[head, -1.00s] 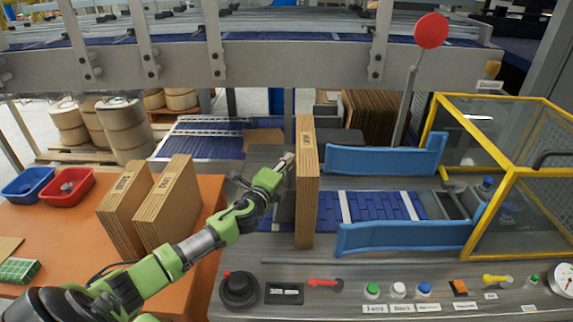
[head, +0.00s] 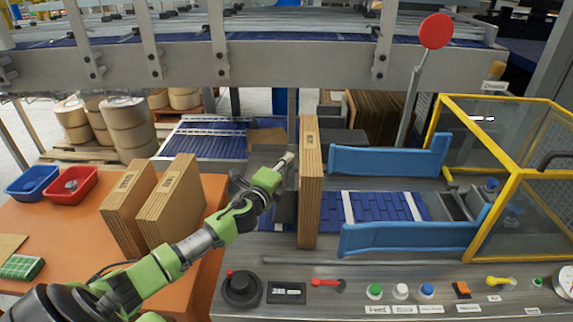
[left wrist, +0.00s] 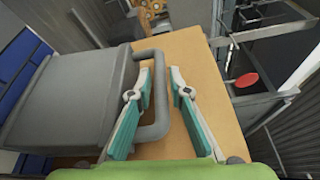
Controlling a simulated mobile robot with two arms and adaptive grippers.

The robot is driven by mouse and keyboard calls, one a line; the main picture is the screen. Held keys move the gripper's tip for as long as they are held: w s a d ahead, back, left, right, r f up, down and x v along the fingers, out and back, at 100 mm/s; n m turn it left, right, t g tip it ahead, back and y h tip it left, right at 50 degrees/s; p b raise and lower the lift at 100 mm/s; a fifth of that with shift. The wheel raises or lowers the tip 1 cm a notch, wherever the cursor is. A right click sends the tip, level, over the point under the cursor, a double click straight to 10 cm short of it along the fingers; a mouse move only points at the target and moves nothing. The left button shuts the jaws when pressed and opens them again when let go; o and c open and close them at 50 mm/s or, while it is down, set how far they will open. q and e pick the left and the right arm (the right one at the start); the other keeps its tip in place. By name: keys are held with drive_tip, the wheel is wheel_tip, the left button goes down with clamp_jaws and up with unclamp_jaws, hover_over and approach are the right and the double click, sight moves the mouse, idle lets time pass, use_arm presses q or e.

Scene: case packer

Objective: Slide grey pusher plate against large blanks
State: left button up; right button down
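The large blanks (head: 309,205) stand upright as a thick brown stack at the left end of the blue-belted lane; their broad brown face (left wrist: 205,60) fills the middle of the left wrist view. The grey pusher plate (left wrist: 70,100) shows in the left wrist view with a D-shaped handle (left wrist: 165,112) towards the blanks. In the head view it is mostly hidden behind my arm. My left gripper (left wrist: 162,78) is open, its teal fingers either side of the handle bar; I cannot tell whether they touch it. In the head view my left gripper (head: 286,160) is close left of the blanks. My right gripper is not in view.
Two blue guide rails (head: 385,160) flank the lane right of the blanks. A yellow-framed guard (head: 490,180) stands at the right. Several buttons (head: 400,291) line the front panel. More brown stacks (head: 170,205) and red and blue bins (head: 70,186) are on the orange table.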

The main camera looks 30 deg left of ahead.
use_arm(q)
drive_tip(key=shift+s, duration=0.1)
drive_tip(key=s+d, duration=0.2)
drive_tip(key=s, duration=0.9)
drive_tip(key=shift+s+r, duration=0.35)
